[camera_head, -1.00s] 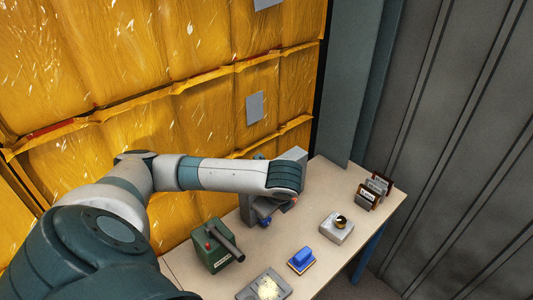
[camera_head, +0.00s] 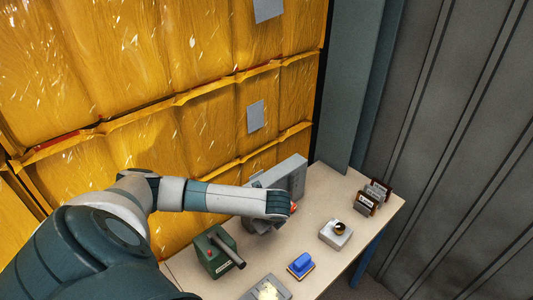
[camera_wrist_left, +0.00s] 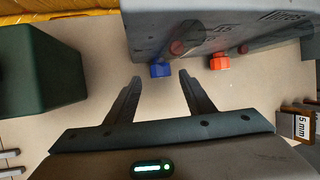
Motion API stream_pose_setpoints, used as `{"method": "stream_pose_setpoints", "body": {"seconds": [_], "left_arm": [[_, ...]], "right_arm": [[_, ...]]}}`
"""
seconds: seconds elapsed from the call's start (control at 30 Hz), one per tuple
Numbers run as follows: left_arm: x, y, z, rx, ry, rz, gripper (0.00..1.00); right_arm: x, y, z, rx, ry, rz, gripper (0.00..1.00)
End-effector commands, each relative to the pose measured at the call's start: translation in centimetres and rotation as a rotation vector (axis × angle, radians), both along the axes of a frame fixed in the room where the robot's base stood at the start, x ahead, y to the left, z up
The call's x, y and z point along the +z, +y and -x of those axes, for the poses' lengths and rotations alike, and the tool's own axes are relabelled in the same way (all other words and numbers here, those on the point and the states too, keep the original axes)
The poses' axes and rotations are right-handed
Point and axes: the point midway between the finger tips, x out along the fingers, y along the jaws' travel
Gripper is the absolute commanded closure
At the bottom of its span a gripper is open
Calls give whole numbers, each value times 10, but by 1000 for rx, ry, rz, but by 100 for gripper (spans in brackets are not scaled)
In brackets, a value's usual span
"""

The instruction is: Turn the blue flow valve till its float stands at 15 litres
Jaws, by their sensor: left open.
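The blue flow valve (camera_wrist_left: 160,69) shows in the left wrist view, low on the front of a grey flow meter block (camera_wrist_left: 180,20) with "litres" lettering. In the head view the block (camera_head: 290,178) stands at the back of the table, and my arm hides the blue valve. My left gripper (camera_wrist_left: 157,78) is open; its two fingers point at the blue valve, which appears between and just beyond their tips. I cannot tell whether they touch it. A red-orange valve (camera_wrist_left: 219,62) sits to the right of the blue one. The float and its scale reading are not visible. My right gripper is not in view.
A green box with a dark handle (camera_head: 217,250) stands left of the block. A blue-topped block (camera_head: 301,264), a grey box with a brass knob (camera_head: 335,233) and labelled plates (camera_head: 371,198) stand to the right. Bare table lies between them.

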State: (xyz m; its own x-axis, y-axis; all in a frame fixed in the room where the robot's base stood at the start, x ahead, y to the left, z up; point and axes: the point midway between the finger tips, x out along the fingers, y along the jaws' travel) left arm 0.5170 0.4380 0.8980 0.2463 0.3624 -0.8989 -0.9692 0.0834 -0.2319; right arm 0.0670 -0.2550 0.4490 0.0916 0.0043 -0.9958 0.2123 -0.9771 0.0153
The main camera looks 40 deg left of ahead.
Motion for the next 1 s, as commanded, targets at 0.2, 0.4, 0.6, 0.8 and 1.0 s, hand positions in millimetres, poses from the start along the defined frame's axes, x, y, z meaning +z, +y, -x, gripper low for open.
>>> {"method": "stream_pose_setpoints", "body": {"seconds": [0.2, 0.4, 0.6, 0.8, 1.0], "left_arm": [[-26, 11, -7, 2, 0, -1, 52], [-39, 16, -11, 0, 0, -1, 52], [-42, 17, -12, 0, -1, -1, 52], [-42, 17, -11, 0, -1, -1, 56], [-42, 17, -11, 0, -1, -1, 93]], "right_arm": [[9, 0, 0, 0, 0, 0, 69], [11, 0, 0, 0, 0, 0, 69], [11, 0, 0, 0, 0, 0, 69], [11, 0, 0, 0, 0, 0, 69], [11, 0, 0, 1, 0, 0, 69]]}}
